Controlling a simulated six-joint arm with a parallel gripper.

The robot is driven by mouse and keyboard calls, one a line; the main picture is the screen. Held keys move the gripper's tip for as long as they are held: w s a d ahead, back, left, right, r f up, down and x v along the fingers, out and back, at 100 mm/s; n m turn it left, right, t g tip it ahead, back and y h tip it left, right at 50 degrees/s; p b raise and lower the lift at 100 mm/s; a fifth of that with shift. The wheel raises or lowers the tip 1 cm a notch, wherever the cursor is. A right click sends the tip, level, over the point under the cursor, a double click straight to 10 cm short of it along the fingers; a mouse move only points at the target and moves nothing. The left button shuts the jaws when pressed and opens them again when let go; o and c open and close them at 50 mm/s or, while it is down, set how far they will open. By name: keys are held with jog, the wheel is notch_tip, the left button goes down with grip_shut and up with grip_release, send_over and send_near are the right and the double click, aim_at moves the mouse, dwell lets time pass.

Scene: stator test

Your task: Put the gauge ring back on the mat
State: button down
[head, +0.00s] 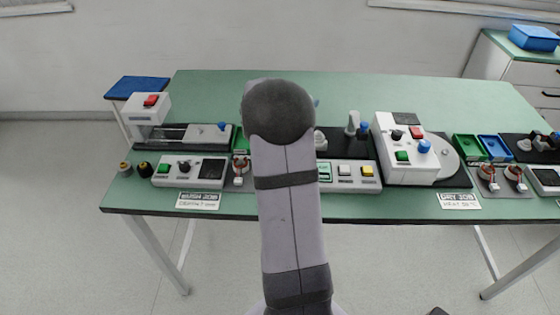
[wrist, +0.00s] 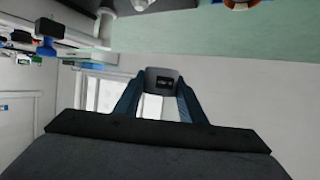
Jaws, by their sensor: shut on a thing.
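In the wrist view my gripper (wrist: 160,97) is closed around a grey piece with a dark rectangular patch. I take this piece to be the gauge ring (wrist: 162,75), though its ring shape does not show clearly. It is held in the air, with wall and floor behind it. In the head view my arm hides the gripper and the held piece. Dark mats lie on the green table, one behind the middle control box (head: 350,146) and one at the far right (head: 513,140). I cannot tell which is the ring's mat.
The green table (head: 220,95) has a clear back strip. A white machine (head: 150,107) stands left and another (head: 405,150) right of centre. Green (head: 468,148) and blue (head: 496,148) trays sit at right, near red-and-white stators (head: 489,176). Small pegs (head: 353,122) stand mid-table.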

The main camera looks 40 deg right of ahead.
jog(key=w+a+r+n+t+y+b, duration=0.15)
jog(key=w+a, duration=0.25)
jog(key=a, duration=0.4)
jog(key=w+a+n+t+p, duration=0.1)
jog(key=w+a+n+t, duration=0.1)
jog(key=w+a, duration=0.5)
jog(key=s+a+f+m+g+h, duration=0.1)
jog(key=s+f+m+g, duration=0.1)
jog(key=s, duration=0.6)
jog(key=s+a+f+m+g+h, duration=0.1)
jog(key=s+f+m+g, duration=0.15)
jog(key=s, duration=0.55)
jog(key=shift+w+a+f+b, duration=0.1)
jog(key=shift+f+b, duration=0.55)
jog(key=shift+f, duration=1.75)
jog(key=shift+w+f+b, duration=0.1)
jog(key=shift+f+b, duration=0.55)
jog(key=shift+f, duration=1.7)
jog(key=shift+f, duration=0.2)
jog(key=c, duration=1.2)
grip_release()
jog(key=shift+o, duration=0.2)
